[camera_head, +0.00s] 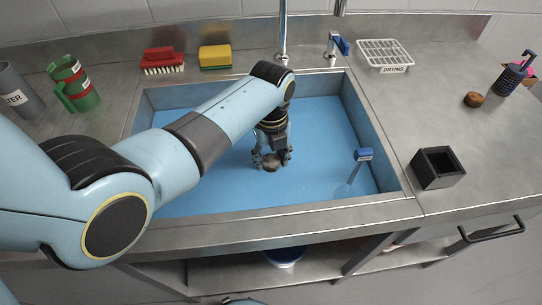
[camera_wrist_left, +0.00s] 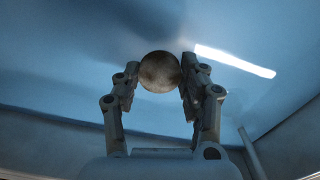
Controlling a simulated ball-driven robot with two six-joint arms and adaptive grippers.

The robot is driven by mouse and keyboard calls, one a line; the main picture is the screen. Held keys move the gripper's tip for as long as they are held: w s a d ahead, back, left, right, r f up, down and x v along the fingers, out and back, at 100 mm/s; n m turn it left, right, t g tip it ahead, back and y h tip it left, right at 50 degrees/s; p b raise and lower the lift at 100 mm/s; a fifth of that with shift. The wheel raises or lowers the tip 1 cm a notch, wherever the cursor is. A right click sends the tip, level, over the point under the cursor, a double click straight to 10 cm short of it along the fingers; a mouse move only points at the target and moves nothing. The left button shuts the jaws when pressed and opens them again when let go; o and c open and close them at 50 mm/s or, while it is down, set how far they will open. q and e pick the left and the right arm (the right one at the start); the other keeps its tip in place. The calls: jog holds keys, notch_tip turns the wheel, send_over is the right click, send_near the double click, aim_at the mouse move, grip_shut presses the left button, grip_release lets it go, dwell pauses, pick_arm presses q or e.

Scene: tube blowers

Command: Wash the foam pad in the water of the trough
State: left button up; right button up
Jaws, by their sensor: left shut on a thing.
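The trough (camera_head: 300,207) is a steel-rimmed basin with blue water (camera_head: 215,145) across it. My left arm reaches over its left front rim. The left gripper (camera_head: 270,160) points down near the middle of the trough, at or in the water; I cannot tell how deep. It is shut on a small round grey-brown foam pad (camera_wrist_left: 160,72), whose round face shows between the two fingertips in the left wrist view. In the head view the pad (camera_head: 271,162) is partly hidden by the fingers. My right gripper is out of view.
A blue-topped rod (camera_head: 363,154) stands at the trough's right side. A black open box (camera_head: 437,168), a brown round piece (camera_head: 473,100) and a drying rack (camera_head: 385,53) are on the right counter. A red brush (camera_head: 163,58), sponge (camera_head: 215,56) and green mug (camera_head: 80,98) stand back left.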

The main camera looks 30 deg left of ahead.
aim_at(271, 159)
pick_arm(q)
notch_tip(271, 159, down, 4)
jog(key=b, duration=0.3)
jog(key=shift+r, duration=0.15)
jog(key=shift+f+b, duration=0.55)
jog(key=shift+f, duration=0.3)
jog(key=shift+a, duration=0.1)
jog(key=shift+s+a+p, duration=0.35)
jog(key=shift+a+p, duration=0.05)
jog(key=shift+p, duration=0.2)
jog(key=shift+w+d, duration=0.15)
jog(key=shift+w+d, duration=0.25)
jog(key=shift+d, duration=0.1)
jog(key=shift+s+a+r+p, duration=0.1)
jog(key=shift+s+a+p, duration=0.15)
jog(key=shift+p, duration=0.1)
jog(key=shift+s+a, duration=0.15)
jog(key=shift+a, duration=0.1)
